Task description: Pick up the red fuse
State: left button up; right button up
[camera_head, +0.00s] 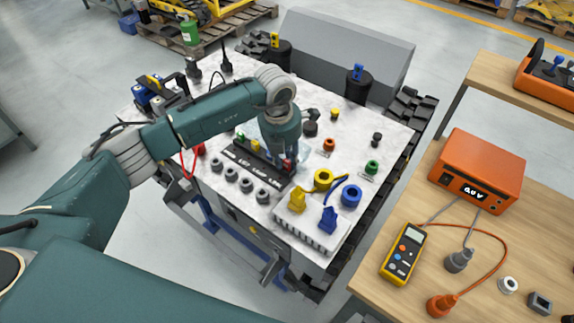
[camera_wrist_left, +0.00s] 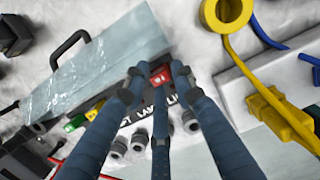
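The red fuse (camera_head: 288,164) stands at the right end of a black rack (camera_head: 255,178) with white lettering, on the marbled top of the tracked carrier. My left gripper (camera_head: 289,158) points down right over it and partly hides it. In the left wrist view, the red fuse (camera_wrist_left: 160,76) shows between the tips of my left gripper's blue-grey fingers (camera_wrist_left: 159,80). The fingertips are close around it, but whether they touch it is unclear. A green fuse (camera_wrist_left: 75,123) sits further along the rack. My right gripper is not in view.
A translucent lid (camera_wrist_left: 110,62) lies close behind the rack. A ribbed white block (camera_head: 311,229) with yellow and blue connectors is to the right. A wooden bench with an orange box (camera_head: 476,170) stands further right.

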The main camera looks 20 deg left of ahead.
pick_arm(q)
grip_shut()
jog(key=shift+r, duration=0.1)
